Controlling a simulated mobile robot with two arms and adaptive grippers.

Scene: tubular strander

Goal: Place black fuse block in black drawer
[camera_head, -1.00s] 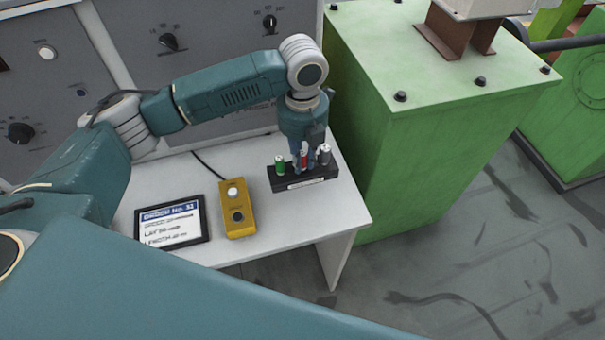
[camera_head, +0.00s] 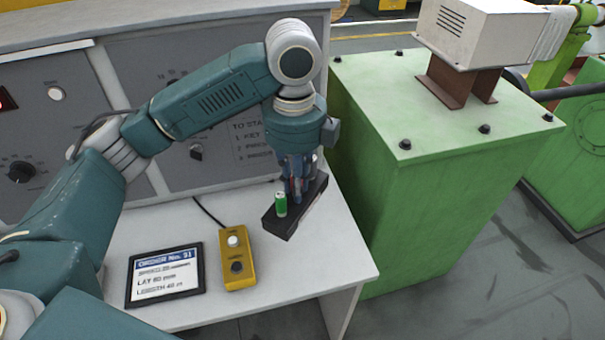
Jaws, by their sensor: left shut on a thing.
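The black fuse block (camera_head: 278,226) carries a green fuse (camera_head: 281,204) at its near left end, and other fuses on it are mostly hidden behind my fingers. My left gripper (camera_head: 297,190) points down and is shut on the fuse block, which it holds tilted and turned above the right part of the white table. My right gripper is not in view. No black drawer can be made out in this view.
A yellow button box (camera_head: 238,260) with a cable and a black order tablet (camera_head: 165,275) lie on the white table (camera_head: 340,258). A grey control panel (camera_head: 160,70) stands behind. A green machine housing (camera_head: 430,190) stands close on the right.

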